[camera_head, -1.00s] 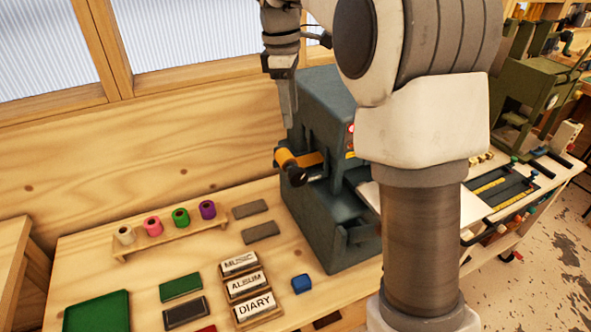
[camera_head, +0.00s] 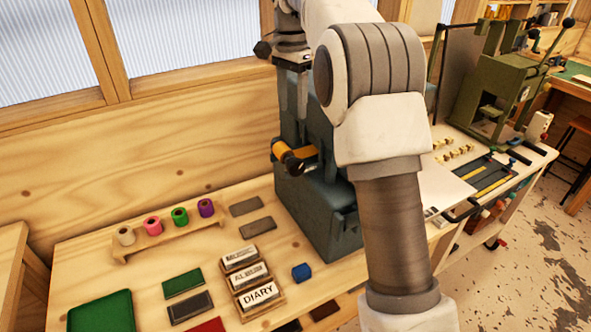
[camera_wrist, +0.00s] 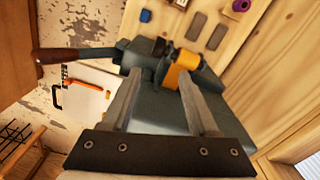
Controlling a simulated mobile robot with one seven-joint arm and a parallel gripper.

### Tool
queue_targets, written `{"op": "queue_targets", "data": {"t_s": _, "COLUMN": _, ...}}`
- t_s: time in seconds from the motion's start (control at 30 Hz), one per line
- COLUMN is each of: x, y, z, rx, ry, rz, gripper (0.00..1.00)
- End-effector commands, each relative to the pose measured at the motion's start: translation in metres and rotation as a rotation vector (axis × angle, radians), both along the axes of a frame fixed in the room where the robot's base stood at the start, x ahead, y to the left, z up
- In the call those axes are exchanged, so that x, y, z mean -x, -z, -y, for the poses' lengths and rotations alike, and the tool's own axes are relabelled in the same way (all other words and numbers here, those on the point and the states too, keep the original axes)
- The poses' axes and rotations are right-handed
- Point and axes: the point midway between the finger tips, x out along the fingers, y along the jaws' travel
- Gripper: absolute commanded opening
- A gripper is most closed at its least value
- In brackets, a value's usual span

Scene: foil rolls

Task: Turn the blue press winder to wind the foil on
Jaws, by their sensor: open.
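The blue press (camera_head: 330,215) is a dark blue-grey machine on the wooden bench, partly hidden by my arm. An orange-gold foil roll (camera_head: 283,150) sticks out at its left side, with a black knob (camera_head: 294,166) at its end, which looks like the winder. My gripper (camera_head: 291,112) points down above the foil roll, apart from it, and is open and empty. In the wrist view its fingers (camera_wrist: 160,80) are spread over the press top. The orange foil (camera_wrist: 182,72) shows just past the right fingertip, with dark parts beside it.
A rack with several coloured foil rolls (camera_head: 153,225) stands left of the press. Type blocks (camera_head: 258,295), a blue block (camera_head: 301,272) and a green tray (camera_head: 100,312) lie in front. A brown-handled lever (camera_wrist: 60,55) juts from the press. A green press (camera_head: 500,85) stands right.

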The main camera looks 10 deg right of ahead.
Motion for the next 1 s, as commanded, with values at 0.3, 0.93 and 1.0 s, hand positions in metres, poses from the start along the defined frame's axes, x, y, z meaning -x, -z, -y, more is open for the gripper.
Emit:
{"op": "queue_targets", "data": {"t_s": 0.3, "x": -0.007, "y": 0.004, "z": 0.001, "rx": -0.008, "ry": 0.277, "rz": 0.000, "gripper": 0.60}}
{"op": "queue_targets", "data": {"t_s": 0.93, "x": -0.006, "y": 0.118, "z": 0.000, "rx": -0.008, "ry": 0.280, "rz": -0.003, "gripper": 0.60}}
{"op": "queue_targets", "data": {"t_s": 1.0, "x": -0.006, "y": 0.132, "z": 0.000, "rx": -0.008, "ry": 0.279, "rz": -0.003, "gripper": 0.60}}
